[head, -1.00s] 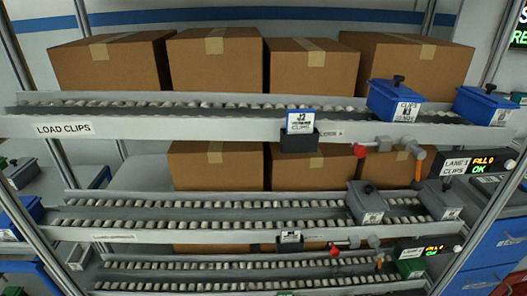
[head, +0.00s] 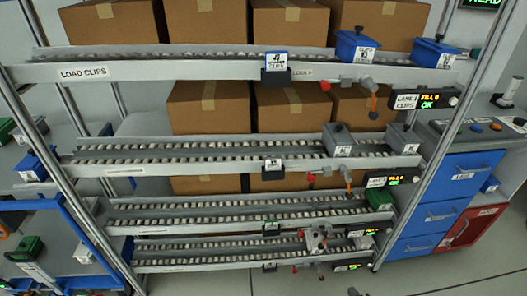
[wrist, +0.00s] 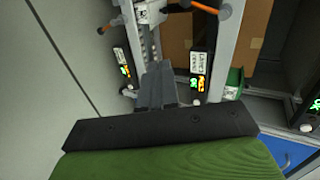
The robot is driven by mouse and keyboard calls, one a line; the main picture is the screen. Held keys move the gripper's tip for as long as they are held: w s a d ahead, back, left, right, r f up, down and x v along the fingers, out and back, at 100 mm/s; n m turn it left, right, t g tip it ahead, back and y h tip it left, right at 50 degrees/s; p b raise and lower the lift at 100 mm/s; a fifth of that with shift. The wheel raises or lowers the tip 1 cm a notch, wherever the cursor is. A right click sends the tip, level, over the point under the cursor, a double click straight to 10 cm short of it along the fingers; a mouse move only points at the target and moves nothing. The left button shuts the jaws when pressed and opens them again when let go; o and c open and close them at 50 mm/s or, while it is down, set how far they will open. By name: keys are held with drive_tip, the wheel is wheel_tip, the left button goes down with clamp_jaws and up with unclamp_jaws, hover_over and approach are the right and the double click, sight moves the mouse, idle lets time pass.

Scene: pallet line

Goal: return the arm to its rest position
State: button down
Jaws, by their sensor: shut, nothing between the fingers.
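My gripper (wrist: 158,72) shows in the wrist view as grey fingers close together, shut and empty. It points toward the ends of the rack lanes, and nothing is held. A dark bar and a green surface fill the bottom of that view. I cannot make out my arm clearly in the head view, so its full pose is hidden.
A roller rack (head: 205,65) with several lanes holds cardboard boxes (head: 205,105), blue bins (head: 357,47), grey bins (head: 338,140) and a green bin (head: 379,198). A blue drawer cabinet (head: 447,190) stands right.

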drive_tip(key=w+a+r+n+g+y+p, duration=0.1)
drive_tip(key=w+r+n+g, duration=0.2)
drive_tip(key=r, duration=0.7)
drive_tip(key=w+a+r+n+g+y+p, duration=0.1)
drive_tip(key=w+a+r+n+y+p, duration=0.3)
drive_tip(key=r, duration=0.6)
drive_tip(key=w+d+r+n+g+h+b, duration=0.15)
drive_tip(key=r+n, duration=0.35)
drive_tip(key=r, duration=0.6)
drive_tip(key=a+r+n+g+p, duration=0.2)
drive_tip(key=a+r, duration=0.3)
drive_tip(key=r, duration=0.6)
drive_tip(key=s+a+r+n+h+p, duration=0.1)
drive_tip(key=s+a+r+h+p, duration=0.1)
drive_tip(key=s+a+r, duration=0.55)
drive_tip(key=s+a+r+n+h+p, duration=0.15)
drive_tip(key=s+r, duration=0.25)
drive_tip(key=r, duration=0.6)
drive_tip(key=s+a+r, duration=0.1)
drive_tip(key=s+r, duration=0.2)
drive_tip(key=s, duration=0.3)
drive_tip(key=s+a+r+p, duration=0.1)
drive_tip(key=s+a+r, duration=0.1)
drive_tip(key=s, duration=0.5)
drive_tip(key=shift+s+a+r+n+t+h+p, duration=0.15)
drive_tip(key=shift+a+r+n+t+h+p, duration=0.15)
drive_tip(key=shift+r+n+t, duration=0.1)
